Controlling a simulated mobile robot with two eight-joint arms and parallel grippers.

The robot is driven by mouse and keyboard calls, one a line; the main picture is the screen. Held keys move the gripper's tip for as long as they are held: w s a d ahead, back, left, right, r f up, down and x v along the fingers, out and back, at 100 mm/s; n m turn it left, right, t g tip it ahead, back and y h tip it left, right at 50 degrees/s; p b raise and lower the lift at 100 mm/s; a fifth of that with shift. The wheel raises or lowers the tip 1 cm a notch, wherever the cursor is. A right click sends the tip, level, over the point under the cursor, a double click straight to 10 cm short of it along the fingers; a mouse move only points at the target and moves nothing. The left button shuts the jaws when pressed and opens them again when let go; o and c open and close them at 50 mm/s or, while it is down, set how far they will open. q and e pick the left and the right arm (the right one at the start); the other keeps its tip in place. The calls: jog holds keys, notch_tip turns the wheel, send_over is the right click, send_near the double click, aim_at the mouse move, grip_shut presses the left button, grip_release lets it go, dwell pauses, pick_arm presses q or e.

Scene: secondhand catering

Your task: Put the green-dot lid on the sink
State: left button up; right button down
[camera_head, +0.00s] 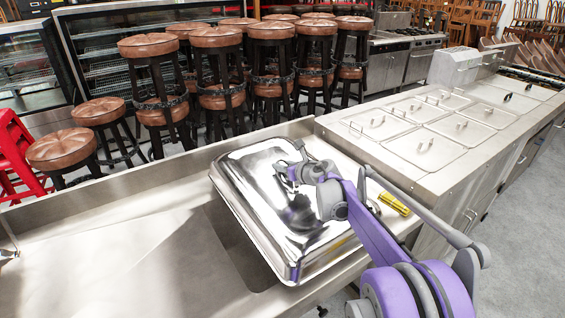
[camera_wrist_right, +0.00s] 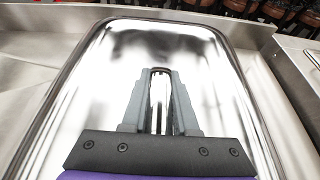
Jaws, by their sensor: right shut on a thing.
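A large shiny metal lid (camera_head: 255,205) with rounded corners lies over part of the sink basin (camera_head: 232,245) and the steel counter to its right. No green dot shows on its visible surface. My right gripper (camera_head: 287,172) is over the top of the lid, shut on its handle. In the right wrist view, the handle (camera_wrist_right: 160,100) stands between the two fingers, and the lid (camera_wrist_right: 95,90) fills most of the picture. Whether the lid rests on the rim or hangs just above it, I cannot tell. My left gripper is not in view.
A yellow object (camera_head: 395,203) lies on the counter right of my arm. A counter with several lidded wells (camera_head: 425,148) runs to the back right. Several stools (camera_head: 215,38) stand behind the sink. The steel surface (camera_head: 100,255) at left is clear.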

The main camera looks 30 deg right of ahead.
aim_at(282, 176)
jog(key=shift+f, duration=2.1)
jog(key=shift+f, duration=0.15)
jog(key=c, duration=0.7)
grip_release()
